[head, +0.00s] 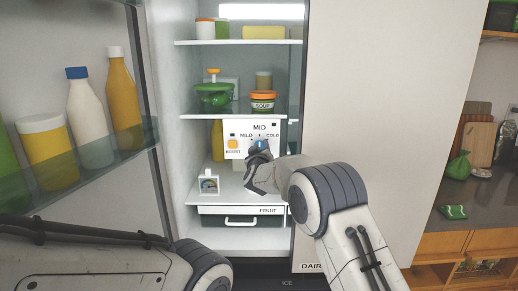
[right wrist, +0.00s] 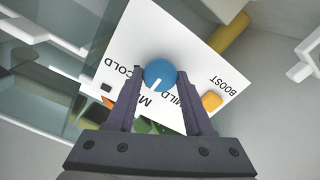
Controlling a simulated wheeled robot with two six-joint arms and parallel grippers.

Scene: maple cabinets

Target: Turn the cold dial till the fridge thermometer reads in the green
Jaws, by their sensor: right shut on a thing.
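The blue cold dial (head: 260,144) is on a white panel (head: 240,128) inside the open fridge, with the labels MILD, MID and COLD around it. In the right wrist view the dial (right wrist: 160,74) sits between the fingertips, its white mark pointing roughly toward MID. My right gripper (head: 257,158) is shut on the dial; it also shows in the right wrist view (right wrist: 160,82). The small white fridge thermometer (head: 209,183) stands on the shelf below, left of the gripper; its needle is too small to read. My left gripper is out of view.
An orange BOOST button (head: 233,144) is left of the dial, and orange also shows in the wrist view (right wrist: 211,101). Above are a green pot (head: 214,95) and a soup tub (head: 263,103). The fridge door (head: 70,152) holds bottles at left. A FRUIT drawer (head: 240,218) lies below.

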